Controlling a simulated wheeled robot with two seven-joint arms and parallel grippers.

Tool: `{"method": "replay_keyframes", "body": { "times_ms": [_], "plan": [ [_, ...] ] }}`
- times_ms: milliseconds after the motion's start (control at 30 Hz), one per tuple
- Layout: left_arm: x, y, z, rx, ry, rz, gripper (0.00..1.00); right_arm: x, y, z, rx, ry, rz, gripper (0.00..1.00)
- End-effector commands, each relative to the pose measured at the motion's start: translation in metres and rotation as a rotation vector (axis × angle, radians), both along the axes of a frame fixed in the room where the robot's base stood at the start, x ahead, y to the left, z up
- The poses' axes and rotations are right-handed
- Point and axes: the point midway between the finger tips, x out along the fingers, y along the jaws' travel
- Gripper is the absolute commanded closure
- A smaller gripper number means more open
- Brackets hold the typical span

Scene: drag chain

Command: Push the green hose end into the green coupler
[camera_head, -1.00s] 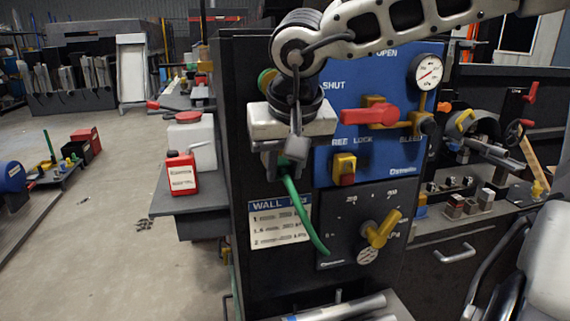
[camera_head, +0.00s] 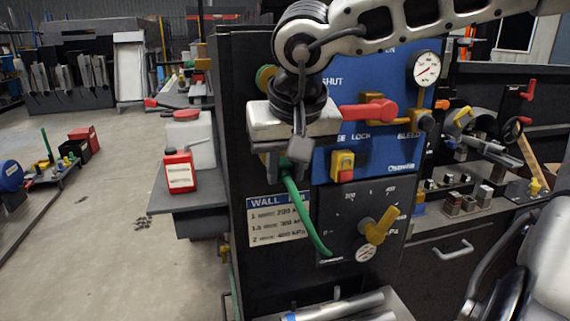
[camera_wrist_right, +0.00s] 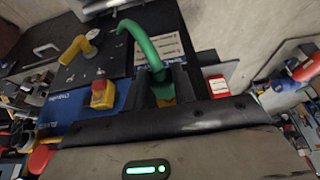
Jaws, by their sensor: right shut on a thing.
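The green hose (camera_head: 306,216) hangs from my right gripper (camera_head: 274,164) and curves down in front of the panel to the right. In the right wrist view the same hose (camera_wrist_right: 146,45) comes out from between the fingers of my right gripper (camera_wrist_right: 165,88), which are shut on it. The hose end itself is mostly hidden by the gripper. A round green and yellow fitting (camera_head: 266,78) shows at the panel's left edge, partly behind my right wrist; I cannot tell whether it is the green coupler. My left gripper is not in view.
The blue panel has a red lever (camera_head: 368,111), a yellow and red button (camera_head: 343,165) and a gauge (camera_head: 426,69), all close to my right arm. A yellow knob (camera_head: 380,226) sits below. A red canister (camera_head: 179,171) stands on the side shelf. The floor at left is mostly clear.

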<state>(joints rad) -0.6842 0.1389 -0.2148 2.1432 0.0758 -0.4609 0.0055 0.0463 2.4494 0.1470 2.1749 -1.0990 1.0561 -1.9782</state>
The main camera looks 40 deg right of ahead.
Motion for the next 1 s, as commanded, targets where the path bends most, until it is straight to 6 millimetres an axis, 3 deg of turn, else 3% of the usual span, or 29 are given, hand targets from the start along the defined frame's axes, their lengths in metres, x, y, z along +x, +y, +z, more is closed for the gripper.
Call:
{"method": "replay_keyframes", "body": {
  "times_ms": [1000],
  "plan": [
    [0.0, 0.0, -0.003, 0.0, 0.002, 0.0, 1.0, -0.019, 0.011, 0.0, 0.002, -0.002, 0.002, 1.0]
  ]
}}
